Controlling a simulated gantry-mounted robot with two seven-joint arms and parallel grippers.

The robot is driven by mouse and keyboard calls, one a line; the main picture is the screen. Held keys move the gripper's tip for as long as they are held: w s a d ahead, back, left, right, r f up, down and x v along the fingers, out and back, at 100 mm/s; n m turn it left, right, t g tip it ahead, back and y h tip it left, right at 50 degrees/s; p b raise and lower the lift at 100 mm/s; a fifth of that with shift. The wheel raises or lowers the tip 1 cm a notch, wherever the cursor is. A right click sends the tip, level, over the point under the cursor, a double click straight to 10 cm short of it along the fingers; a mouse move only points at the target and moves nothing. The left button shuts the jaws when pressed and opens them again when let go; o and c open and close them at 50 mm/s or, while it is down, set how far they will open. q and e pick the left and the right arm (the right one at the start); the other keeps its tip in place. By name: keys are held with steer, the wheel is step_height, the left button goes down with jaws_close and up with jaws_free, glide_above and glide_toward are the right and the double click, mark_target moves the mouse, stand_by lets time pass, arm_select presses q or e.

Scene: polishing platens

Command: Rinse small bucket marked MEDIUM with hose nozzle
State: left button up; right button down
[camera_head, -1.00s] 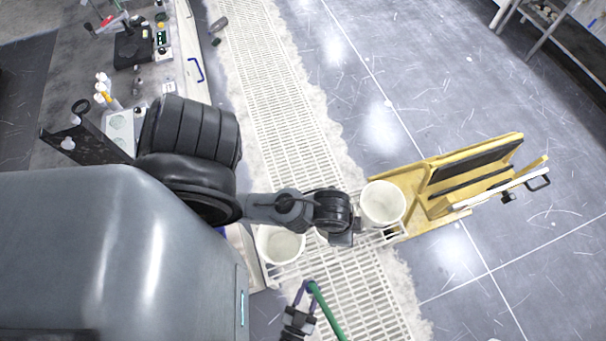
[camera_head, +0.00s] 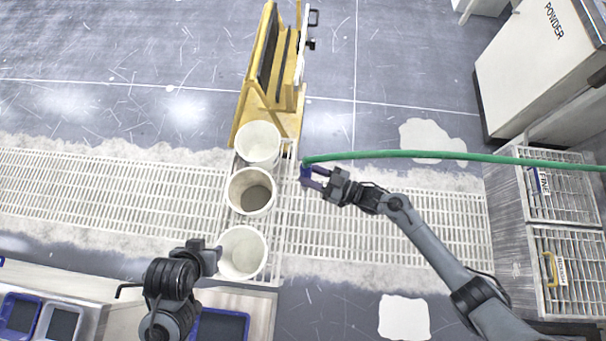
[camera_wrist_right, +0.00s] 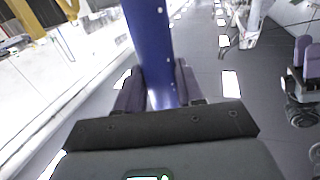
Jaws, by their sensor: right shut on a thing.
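Three pale buckets stand upright in a row on a white wire rack (camera_head: 284,215): a far one (camera_head: 258,144), a middle one (camera_head: 250,192) with a darker inside, and a near one (camera_head: 242,254). No MEDIUM marking is readable on any of them. My right gripper (camera_head: 314,178) is shut on the blue hose nozzle (camera_head: 305,173), just right of the far and middle buckets; the nozzle also fills the jaws in the right wrist view (camera_wrist_right: 150,50). The green hose (camera_head: 420,154) runs from it to the right. My left gripper (camera_head: 212,257) is at the near bucket's left side; its fingers are unclear.
A yellow stand (camera_head: 270,75) is behind the far bucket. A floor grating (camera_head: 110,190) runs under the rack. Caged bins (camera_head: 562,190) and a POWDER cabinet (camera_head: 535,65) stand at the right. Blue trays (camera_head: 220,325) lie at the near left.

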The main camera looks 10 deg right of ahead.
steer(key=shift+w+a+r, duration=0.15)
steer(key=shift+w+a, duration=0.15)
steer(key=shift+a, duration=0.35)
steer(key=w+a+b, duration=0.2)
steer(key=a+b, duration=0.1)
steer(key=a, duration=0.6)
steer(key=w+a+b, duration=0.2)
steer(key=a+b, duration=0.2)
steer(key=a, duration=0.6)
steer(key=shift+w+a, duration=0.2)
steer(key=b, duration=0.3)
steer(key=shift+r, duration=0.1)
